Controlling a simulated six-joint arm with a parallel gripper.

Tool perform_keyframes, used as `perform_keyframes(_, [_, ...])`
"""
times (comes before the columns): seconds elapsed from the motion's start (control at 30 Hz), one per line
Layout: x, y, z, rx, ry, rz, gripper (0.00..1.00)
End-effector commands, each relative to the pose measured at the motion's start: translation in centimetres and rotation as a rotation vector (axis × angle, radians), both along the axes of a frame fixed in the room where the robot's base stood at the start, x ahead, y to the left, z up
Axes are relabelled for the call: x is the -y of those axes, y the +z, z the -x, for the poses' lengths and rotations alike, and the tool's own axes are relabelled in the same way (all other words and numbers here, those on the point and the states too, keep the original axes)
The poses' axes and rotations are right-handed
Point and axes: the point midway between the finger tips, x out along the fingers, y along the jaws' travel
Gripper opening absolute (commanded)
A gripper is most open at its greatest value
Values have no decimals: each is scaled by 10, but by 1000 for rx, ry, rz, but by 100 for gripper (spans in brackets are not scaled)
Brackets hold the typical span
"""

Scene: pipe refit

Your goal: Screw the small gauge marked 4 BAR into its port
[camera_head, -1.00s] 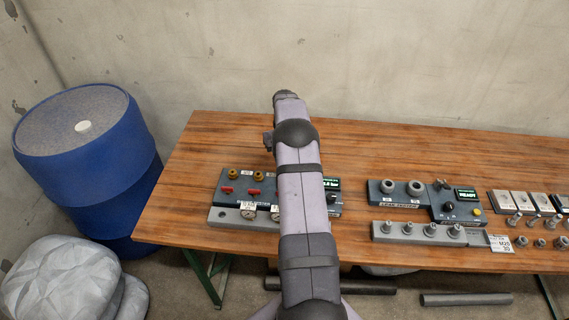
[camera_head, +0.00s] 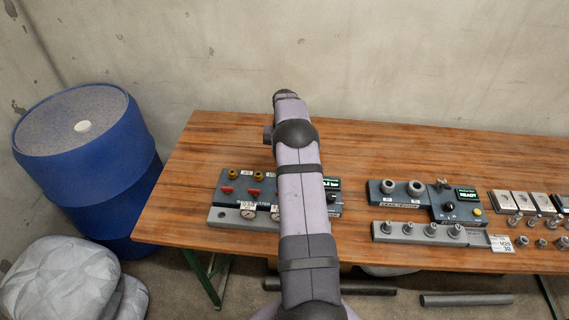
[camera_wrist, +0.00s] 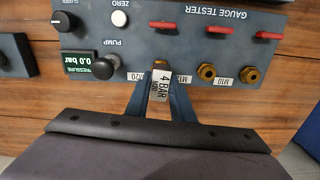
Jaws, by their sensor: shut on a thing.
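The gauge tester (camera_wrist: 225,45) fills the upper part of the wrist view, upside down, with red levers and brass ports. My gripper (camera_wrist: 160,95) is shut on the small gauge, whose tag (camera_wrist: 160,84) reads 4 BAR. The gauge is held at the tester's front, in line with a brass port (camera_wrist: 160,63) by the M20 label. I cannot tell whether its thread is in the port. Two other brass ports (camera_wrist: 207,71) (camera_wrist: 249,74) are empty. In the head view my arm hides the gripper, the gauge and part of the tester (camera_head: 224,198).
The tester's display (camera_wrist: 82,63) reads 0.0 bar, beside a black pump knob (camera_wrist: 105,66). In the head view, a rack (camera_head: 226,218) with gauges stands in front of the tester. A leak tester (camera_head: 402,201) and small parts lie right. Bare wood lies behind.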

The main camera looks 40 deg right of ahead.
Motion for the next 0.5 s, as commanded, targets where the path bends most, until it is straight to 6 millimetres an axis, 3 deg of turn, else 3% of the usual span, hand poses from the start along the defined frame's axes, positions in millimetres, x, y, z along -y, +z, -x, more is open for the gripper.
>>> perform_keyframes(0.3, [0,0,0,0,-350,0,0])
perform_keyframes(0.5, [0,0,0,0,-439,0,0])
